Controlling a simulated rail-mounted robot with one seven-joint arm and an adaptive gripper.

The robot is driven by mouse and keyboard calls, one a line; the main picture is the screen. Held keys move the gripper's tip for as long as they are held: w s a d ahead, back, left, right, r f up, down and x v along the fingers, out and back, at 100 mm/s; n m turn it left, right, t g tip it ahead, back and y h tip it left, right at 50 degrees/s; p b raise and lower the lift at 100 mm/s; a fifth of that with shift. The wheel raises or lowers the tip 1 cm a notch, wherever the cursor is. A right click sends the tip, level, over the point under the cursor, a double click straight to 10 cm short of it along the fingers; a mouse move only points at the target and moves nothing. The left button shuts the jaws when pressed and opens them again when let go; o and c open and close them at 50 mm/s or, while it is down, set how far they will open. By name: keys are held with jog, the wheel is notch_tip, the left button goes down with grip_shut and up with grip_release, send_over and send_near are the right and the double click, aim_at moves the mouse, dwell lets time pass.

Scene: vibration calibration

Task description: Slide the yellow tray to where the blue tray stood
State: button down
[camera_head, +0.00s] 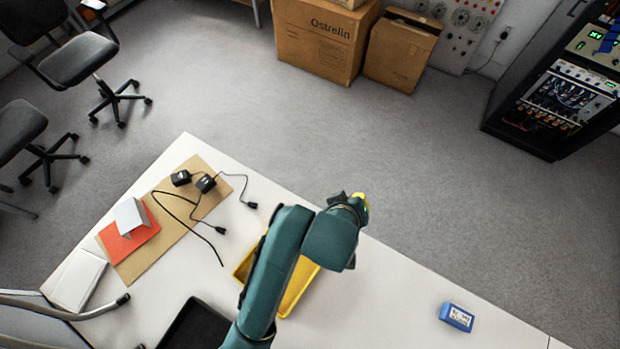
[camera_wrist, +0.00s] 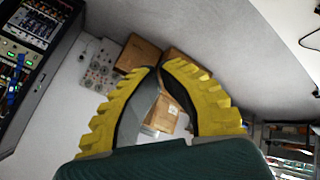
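The yellow tray (camera_head: 301,287) lies on the white table, partly hidden under my dark green arm. My gripper (camera_head: 362,203) shows only as a small yellow bit past the end of the arm, near the table's far edge and up and right of the tray. In the wrist view my gripper (camera_wrist: 161,68) has two yellow ribbed fingers that curve inward, their tips together. Nothing is held between them; distant floor and boxes show through the gap. No blue tray is seen in either view.
A black tray (camera_head: 197,327) sits at the table's near side. A blue box (camera_head: 456,317) lies to the right. Cardboard (camera_head: 150,255) with a red folder (camera_head: 128,240), and black adapters (camera_head: 205,184) with cables, lie left. The table right of my arm is mostly clear.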

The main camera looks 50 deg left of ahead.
jog(key=s+a+f+n+g+h+b, duration=0.1)
jog(key=s+f+n+g+b, duration=0.15)
jog(key=s+f, duration=0.55)
jog(key=s+a+f+n+g+h+b, duration=0.1)
jog(key=s+f+n+g+b, duration=0.15)
jog(key=f, duration=0.85)
jog(key=n+g+h, duration=0.2)
jog(key=n, duration=0.1)
send_near(307, 272)
jog(key=s+a+r, duration=0.2)
jog(key=a, duration=0.1)
notch_tip(307, 272, down, 10)
jog(key=b, duration=0.3)
jog(key=shift+w+a+b, duration=0.15)
jog(key=shift+b, duration=0.2)
jog(key=d, duration=0.1)
jog(key=w+d, duration=0.1)
jog(key=shift+w+d+r, duration=0.1)
jog(key=shift+d+r, duration=0.15)
jog(key=shift+d, duration=0.1)
jog(key=shift+w+d, duration=0.2)
jog(key=shift+d, duration=0.3)
jog(key=shift+r, duration=0.1)
